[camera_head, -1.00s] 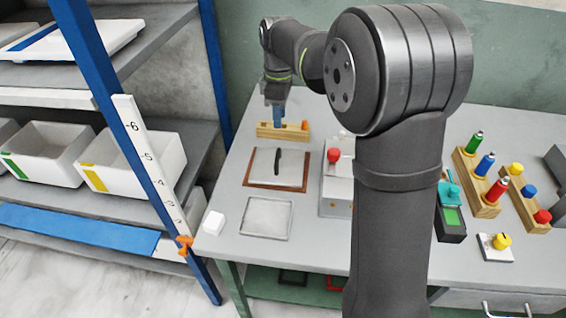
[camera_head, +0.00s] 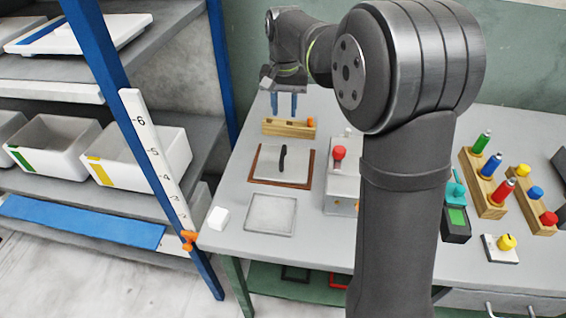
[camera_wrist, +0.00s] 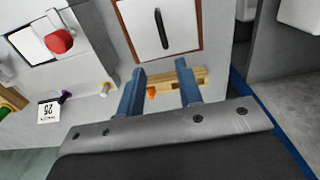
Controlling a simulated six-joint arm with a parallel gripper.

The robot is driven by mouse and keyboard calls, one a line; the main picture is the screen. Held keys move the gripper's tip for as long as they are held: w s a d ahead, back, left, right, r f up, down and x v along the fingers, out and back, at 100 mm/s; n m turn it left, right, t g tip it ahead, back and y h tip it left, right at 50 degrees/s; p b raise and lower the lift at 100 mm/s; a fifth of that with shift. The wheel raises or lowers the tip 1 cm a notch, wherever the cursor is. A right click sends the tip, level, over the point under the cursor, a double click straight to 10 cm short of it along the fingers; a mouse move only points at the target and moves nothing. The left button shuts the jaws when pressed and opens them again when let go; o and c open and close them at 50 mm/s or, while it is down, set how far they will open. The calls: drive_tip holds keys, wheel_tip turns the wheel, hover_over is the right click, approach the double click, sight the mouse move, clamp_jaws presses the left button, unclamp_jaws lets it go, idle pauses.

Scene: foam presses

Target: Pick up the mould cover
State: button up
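The mould cover (camera_head: 270,167) is a flat whitish plate with a dark upright handle (camera_head: 283,158). It lies in a brown-rimmed frame (camera_head: 253,174) on the grey table, and it also shows at the top of the wrist view (camera_wrist: 180,25). My gripper (camera_head: 284,108) has two blue fingers, apart and with nothing between them. It is above the wooden block (camera_head: 278,130) behind the cover. In the wrist view my gripper (camera_wrist: 160,82) is open, its fingertips short of the cover and its handle.
A press with a red knob (camera_head: 339,153) stands right of the cover. An empty pale tray (camera_head: 270,232) lies in front of it, with a white cube (camera_head: 218,217) to the left. A blue shelf post (camera_head: 222,80) stands left of the table.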

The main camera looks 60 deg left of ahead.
approach(283, 151)
drive_tip(key=f, duration=0.5)
drive_tip(key=shift+d+f, duration=0.15)
drive_tip(key=shift+d, duration=0.1)
drive_tip(key=shift+a+f, duration=0.2)
drive_tip(key=shift+f, duration=2.5)
drive_tip(key=shift+c, duration=0.4)
drive_tip(key=shift+r, duration=0.1)
clamp_jaws()
